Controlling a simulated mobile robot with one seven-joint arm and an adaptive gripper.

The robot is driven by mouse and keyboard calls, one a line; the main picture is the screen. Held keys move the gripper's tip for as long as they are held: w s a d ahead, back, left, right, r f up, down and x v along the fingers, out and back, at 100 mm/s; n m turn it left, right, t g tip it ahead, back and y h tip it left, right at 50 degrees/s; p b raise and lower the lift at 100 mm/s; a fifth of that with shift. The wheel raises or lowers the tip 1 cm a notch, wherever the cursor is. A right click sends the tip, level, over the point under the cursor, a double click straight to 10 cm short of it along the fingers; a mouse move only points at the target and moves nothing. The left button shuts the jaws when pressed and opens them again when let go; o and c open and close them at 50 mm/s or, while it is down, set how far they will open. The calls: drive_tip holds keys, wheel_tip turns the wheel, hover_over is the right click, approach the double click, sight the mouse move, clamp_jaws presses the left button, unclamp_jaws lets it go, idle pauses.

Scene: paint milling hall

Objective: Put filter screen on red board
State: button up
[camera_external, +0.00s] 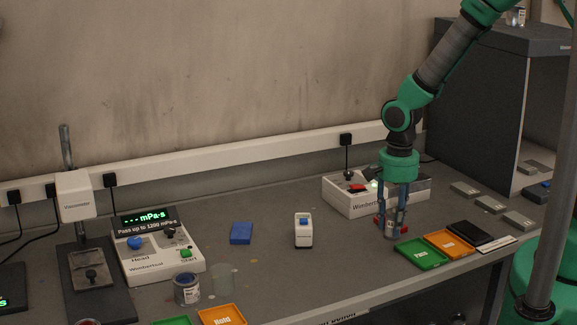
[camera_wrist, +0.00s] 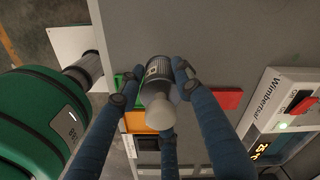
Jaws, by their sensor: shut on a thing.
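My gripper (camera_external: 391,222) is shut on a grey cylinder (camera_wrist: 158,70) with a ribbed side and a pale rounded end; I take it to be the filter screen, though its mesh is hard to make out. In the external view the cylinder (camera_external: 391,230) shows between the blue fingers, low over the table beside the green board. I cannot tell whether its base touches the table. The red board (camera_wrist: 229,98) lies to the right of my gripper (camera_wrist: 153,86) in the wrist view, apart from the cylinder. In the external view the fingers largely hide that spot.

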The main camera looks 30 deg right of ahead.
drive_tip(key=s+d+m, duration=0.1)
drive_tip(key=d+m, duration=0.2)
drive_tip(key=d, duration=1)
drive_tip(key=shift+s+d+r, duration=0.25)
drive_tip(key=shift+d, duration=0.05)
drive_tip(key=shift+w, duration=0.15)
drive_tip(key=w+a, duration=0.1)
drive_tip(key=w, duration=0.4)
drive_tip(key=w+a+f, duration=0.1)
drive_tip(key=w, duration=0.4)
drive_tip(key=w+a+b, duration=0.1)
drive_tip(key=w, duration=0.4)
drive_tip(key=shift+w+a+f, duration=0.2)
drive_tip(key=shift+a, duration=0.05)
drive_tip(key=shift+f+b, duration=0.45)
drive_tip(key=shift+f, duration=1.35)
drive_tip(key=shift+f, duration=0.1)
drive_tip(key=o, duration=1.3)
drive_tip(key=shift+o, duration=0.2)
